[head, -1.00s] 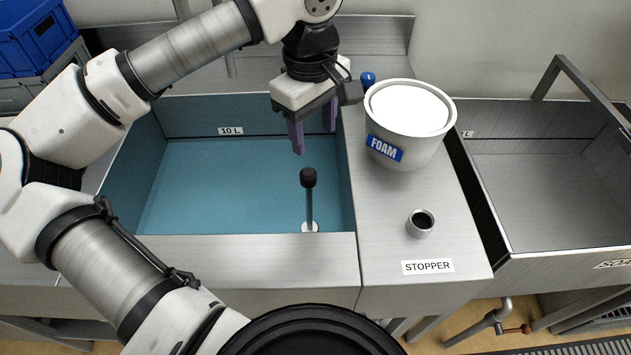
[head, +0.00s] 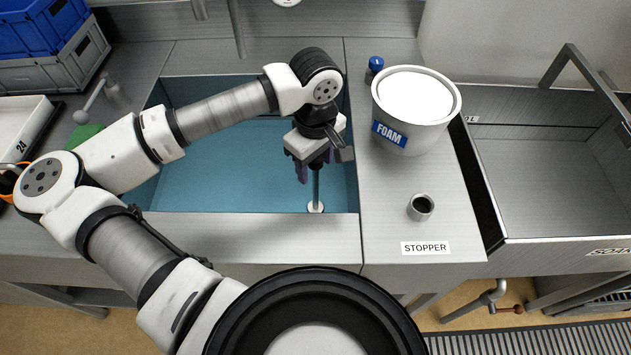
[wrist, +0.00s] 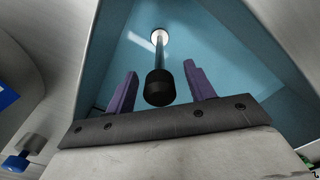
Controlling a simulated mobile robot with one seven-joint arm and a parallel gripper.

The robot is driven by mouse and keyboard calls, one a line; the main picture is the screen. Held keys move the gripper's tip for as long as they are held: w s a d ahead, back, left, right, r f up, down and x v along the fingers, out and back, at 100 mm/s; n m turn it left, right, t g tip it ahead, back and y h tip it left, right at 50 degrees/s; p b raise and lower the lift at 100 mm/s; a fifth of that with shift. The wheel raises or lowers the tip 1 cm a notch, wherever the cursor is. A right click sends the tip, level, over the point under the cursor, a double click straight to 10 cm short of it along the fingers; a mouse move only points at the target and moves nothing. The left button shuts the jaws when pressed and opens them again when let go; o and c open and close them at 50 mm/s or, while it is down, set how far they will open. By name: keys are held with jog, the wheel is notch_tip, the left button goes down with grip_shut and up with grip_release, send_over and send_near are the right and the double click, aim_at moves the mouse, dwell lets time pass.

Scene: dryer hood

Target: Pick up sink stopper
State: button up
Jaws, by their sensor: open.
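The sink stopper stands upright in the blue-lined, water-filled sink (head: 215,175), a thin rod (head: 316,186) on a white disc (head: 316,207) at the bottom. In the wrist view its black knob (wrist: 159,88) sits between the two purple fingers, with a gap on each side. My gripper (wrist: 152,92) is open and empty around the knob. In the head view my gripper (head: 313,172) is low over the sink's right part and hides the knob.
A metal cup-like holder (head: 420,207) stands on the counter behind the STOPPER label (head: 426,247). A white FOAM bucket (head: 412,112) stands farther back. An empty metal basin (head: 560,170) is at the right. Blue and grey crates (head: 45,75) are at the back left.

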jog(key=shift+f, duration=0.4)
jog(key=shift+c, duration=0.3)
jog(key=c, duration=1)
jog(key=shift+r, duration=0.15)
notch_tip(320, 180, up, 26)
jog(key=shift+p, duration=0.3)
dwell(0.4)
